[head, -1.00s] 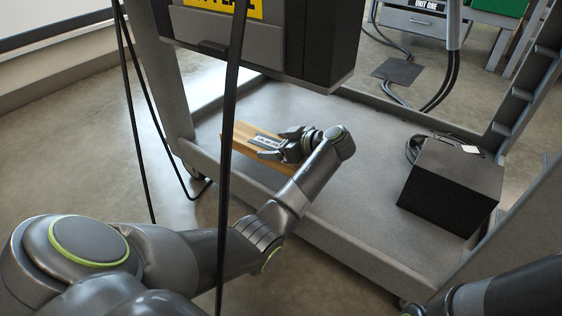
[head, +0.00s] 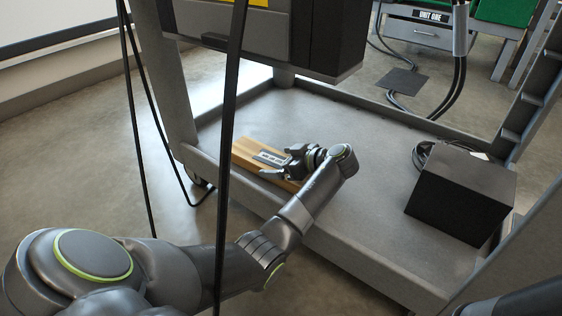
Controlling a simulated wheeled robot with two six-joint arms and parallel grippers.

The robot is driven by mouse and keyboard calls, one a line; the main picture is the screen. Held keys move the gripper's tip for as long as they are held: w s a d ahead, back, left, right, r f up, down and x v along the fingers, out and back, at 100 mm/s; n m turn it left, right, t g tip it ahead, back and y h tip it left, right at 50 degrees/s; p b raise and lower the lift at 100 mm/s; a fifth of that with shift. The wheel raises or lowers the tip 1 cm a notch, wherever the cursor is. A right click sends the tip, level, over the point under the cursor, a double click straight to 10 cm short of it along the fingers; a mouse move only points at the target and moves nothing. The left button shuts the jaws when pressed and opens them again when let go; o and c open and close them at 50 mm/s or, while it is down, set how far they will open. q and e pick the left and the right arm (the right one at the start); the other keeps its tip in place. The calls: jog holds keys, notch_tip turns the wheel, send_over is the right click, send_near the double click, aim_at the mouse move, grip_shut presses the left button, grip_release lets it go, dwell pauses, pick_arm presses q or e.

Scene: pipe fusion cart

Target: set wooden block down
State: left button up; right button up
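The wooden block (head: 245,152) is a long, light-brown piece with a grey and white plate or label on its top. It lies low at the left front of the cart's lower deck (head: 365,195), just behind the front lip. I cannot tell whether its whole underside touches the deck. My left gripper (head: 280,161) reaches in over the block from the right, with its fingers spread to the block's width and appearing shut on it.
A black box (head: 460,195) with a cable behind it sits on the deck's right side. A dark unit with a yellow label (head: 270,35) hangs above the deck. Black cables (head: 230,120) run down in front at the left. The middle of the deck is clear.

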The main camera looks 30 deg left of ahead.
pick_arm(q)
jog(key=p+v, duration=0.7)
jog(key=v, duration=0.4)
jog(key=shift+r, duration=0.15)
jog(key=shift+d+r, duration=0.1)
jog(key=shift+d, duration=0.4)
jog(key=shift+s, duration=0.15)
